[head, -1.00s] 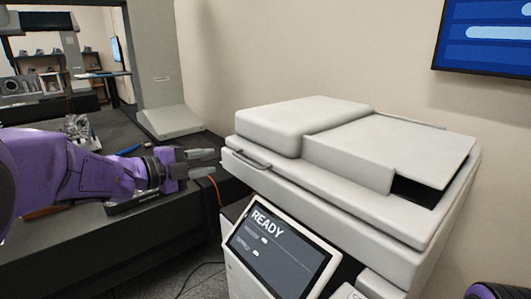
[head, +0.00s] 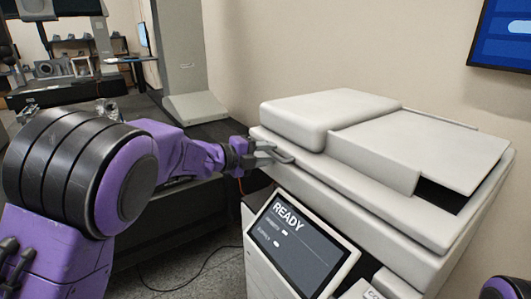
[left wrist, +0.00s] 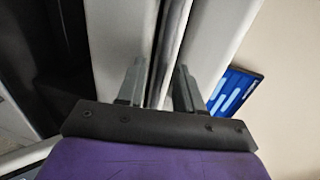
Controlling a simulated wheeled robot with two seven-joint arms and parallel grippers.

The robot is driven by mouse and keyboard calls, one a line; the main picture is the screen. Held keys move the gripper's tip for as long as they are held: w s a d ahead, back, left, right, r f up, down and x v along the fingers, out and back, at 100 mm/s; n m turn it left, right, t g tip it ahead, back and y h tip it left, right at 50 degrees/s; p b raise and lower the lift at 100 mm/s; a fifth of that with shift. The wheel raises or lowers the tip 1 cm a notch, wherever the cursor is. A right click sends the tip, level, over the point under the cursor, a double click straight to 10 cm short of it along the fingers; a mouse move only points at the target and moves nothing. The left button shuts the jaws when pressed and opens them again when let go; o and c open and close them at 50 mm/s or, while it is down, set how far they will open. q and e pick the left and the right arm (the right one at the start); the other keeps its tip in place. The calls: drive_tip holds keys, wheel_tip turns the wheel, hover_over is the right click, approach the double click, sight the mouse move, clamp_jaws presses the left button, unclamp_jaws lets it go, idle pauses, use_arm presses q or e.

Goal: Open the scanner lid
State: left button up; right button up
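The scanner's pale grey lid (head: 345,135) lies closed on the machine in the head view, with a raised left part and a flat tray on top. A handle (head: 284,158) sits at its front left edge. My left gripper (head: 268,152) is at this handle and partly covers it. In the left wrist view, the two fingers of my left gripper (left wrist: 158,88) stand apart, either side of the lid's front edge and a dark seam. I cannot tell whether they touch the handle. My right gripper is not in view.
The scanner's tilted screen (head: 295,245) reads READY, below the lid's front. A dark table (head: 215,130) with a grey sloped block (head: 196,107) stands to the left. A wall screen (head: 502,35) hangs at upper right, and it also shows in the left wrist view (left wrist: 236,90).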

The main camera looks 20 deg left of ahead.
use_arm(q)
clamp_jaws()
idle(1.4)
